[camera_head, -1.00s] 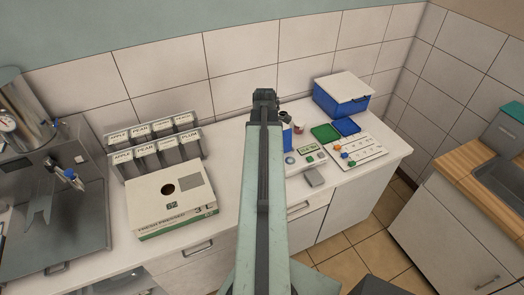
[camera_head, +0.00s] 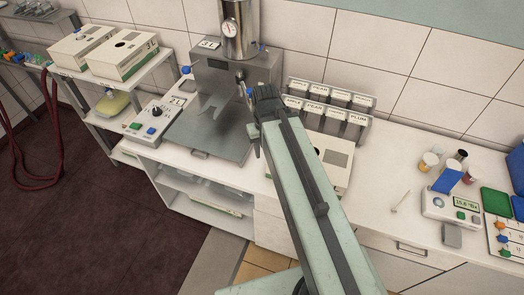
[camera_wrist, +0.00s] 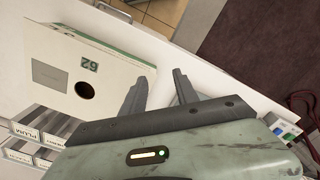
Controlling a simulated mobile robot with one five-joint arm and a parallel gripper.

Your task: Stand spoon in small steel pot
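A thin pale utensil, seemingly the spoon (camera_head: 401,201), lies on the white counter to the left of the scale. A small dark metallic cup (camera_head: 461,155) stands among other small cups behind the scale; it may be the small steel pot, but it is too small to be sure. My gripper (camera_head: 254,140) is over the counter near the steel machine's right side, well left of the spoon. In the wrist view my gripper (camera_wrist: 158,90) has its two fingers apart with nothing between them. Neither the spoon nor a pot shows there.
A white box marked 62 (camera_wrist: 110,75) is close below my gripper. Labelled fruit bins (camera_head: 325,110) stand behind it. The steel machine (camera_head: 235,85) is to the left. A scale (camera_head: 450,207) and blue and green trays (camera_head: 495,201) are at right. Counter around the spoon is clear.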

